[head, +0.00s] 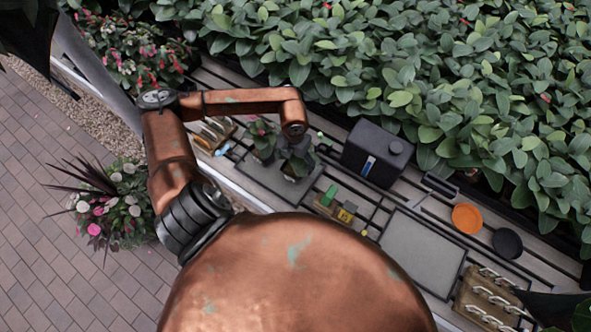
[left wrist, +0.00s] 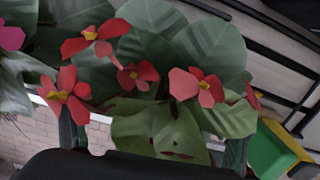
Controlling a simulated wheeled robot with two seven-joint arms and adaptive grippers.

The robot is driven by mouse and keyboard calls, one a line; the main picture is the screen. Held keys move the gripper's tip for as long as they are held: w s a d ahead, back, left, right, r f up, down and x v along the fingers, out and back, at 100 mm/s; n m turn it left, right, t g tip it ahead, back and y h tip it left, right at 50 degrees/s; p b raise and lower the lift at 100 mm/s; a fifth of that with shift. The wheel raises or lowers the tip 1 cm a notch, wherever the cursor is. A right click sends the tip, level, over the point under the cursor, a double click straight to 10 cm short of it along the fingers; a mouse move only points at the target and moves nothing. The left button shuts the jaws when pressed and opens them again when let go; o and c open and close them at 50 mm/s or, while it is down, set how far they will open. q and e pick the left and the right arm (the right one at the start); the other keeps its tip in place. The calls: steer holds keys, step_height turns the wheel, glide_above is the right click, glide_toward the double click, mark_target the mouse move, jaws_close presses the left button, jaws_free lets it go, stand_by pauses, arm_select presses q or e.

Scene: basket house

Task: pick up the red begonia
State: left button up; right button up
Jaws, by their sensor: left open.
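The red begonia (left wrist: 140,75) fills the left wrist view, with several red flowers with yellow centres and broad green leaves. My left gripper (left wrist: 155,145) is open, its fingertips partly hidden by leaves at the left and right of the plant's lower foliage. In the head view my left gripper (head: 297,148) is above a potted plant (head: 296,168) on a grey mat, and partly covers it. The pot and stem are hidden in the wrist view. A pink-flowered plant (head: 262,138) stands just to its left; a pink bloom (left wrist: 11,38) shows at the wrist view's left edge.
A green-and-yellow item (left wrist: 270,150) is right of the gripper. Dense foliage (head: 420,70) borders the back.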

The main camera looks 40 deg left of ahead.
mark_target(295, 168)
arm_select(q)
step_height(295, 168, down, 3)
steer(key=shift+w+d, duration=0.1)
steer(key=c, duration=1.5)
arm_select(e)
steer(key=shift+w, duration=0.8)
